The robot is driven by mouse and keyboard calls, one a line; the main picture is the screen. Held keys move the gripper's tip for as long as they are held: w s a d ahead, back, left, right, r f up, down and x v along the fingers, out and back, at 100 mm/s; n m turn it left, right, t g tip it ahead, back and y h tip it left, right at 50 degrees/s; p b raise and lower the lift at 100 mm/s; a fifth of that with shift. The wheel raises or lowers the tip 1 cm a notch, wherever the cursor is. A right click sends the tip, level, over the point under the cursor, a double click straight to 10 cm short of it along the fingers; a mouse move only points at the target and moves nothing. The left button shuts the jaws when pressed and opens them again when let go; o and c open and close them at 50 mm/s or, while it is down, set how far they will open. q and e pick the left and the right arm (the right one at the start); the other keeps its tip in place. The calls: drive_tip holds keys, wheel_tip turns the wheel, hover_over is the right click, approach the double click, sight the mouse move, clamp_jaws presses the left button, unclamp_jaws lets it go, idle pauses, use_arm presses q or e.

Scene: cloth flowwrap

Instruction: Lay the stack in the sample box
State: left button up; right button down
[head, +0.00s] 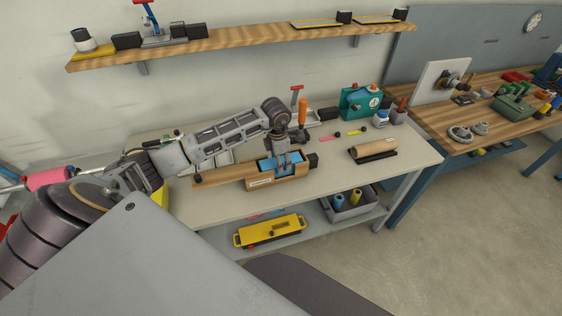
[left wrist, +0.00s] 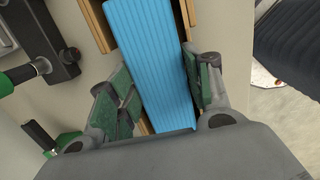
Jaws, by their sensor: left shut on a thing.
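A blue ribbed stack (head: 268,168) is held by my left gripper (head: 284,158), which reaches down over the table from the left. In the left wrist view the stack (left wrist: 152,50) lies lengthwise between the green-padded fingers of the gripper (left wrist: 155,85). The wooden sample box (head: 263,182), with a pale label on its front, is directly below. Its wooden sides (left wrist: 97,25) show on both sides of the stack. The stack appears at or within the box opening; I cannot tell whether it touches the bottom. My right gripper is not in view.
A wooden board with a black knob (head: 197,179) extends left of the box. A brown roll on a dark base (head: 374,149) is to the right. A teal machine (head: 361,102) and small pots stand behind. The table's (head: 330,178) front right is clear.

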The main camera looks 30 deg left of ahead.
use_arm(q)
drive_tip(key=shift+f, duration=0.45)
drive_tip(key=shift+f, duration=0.15)
drive_tip(key=o, duration=1.1)
drive_tip(key=shift+r, duration=0.2)
drive_tip(key=r, duration=0.4)
drive_tip(key=s+r, duration=0.1)
drive_tip(key=r, duration=0.7)
drive_tip(key=shift+s+a+b, duration=0.1)
drive_tip(key=shift+s+b, duration=0.05)
drive_tip(key=shift+b, duration=0.25)
drive_tip(key=shift+f, duration=0.1)
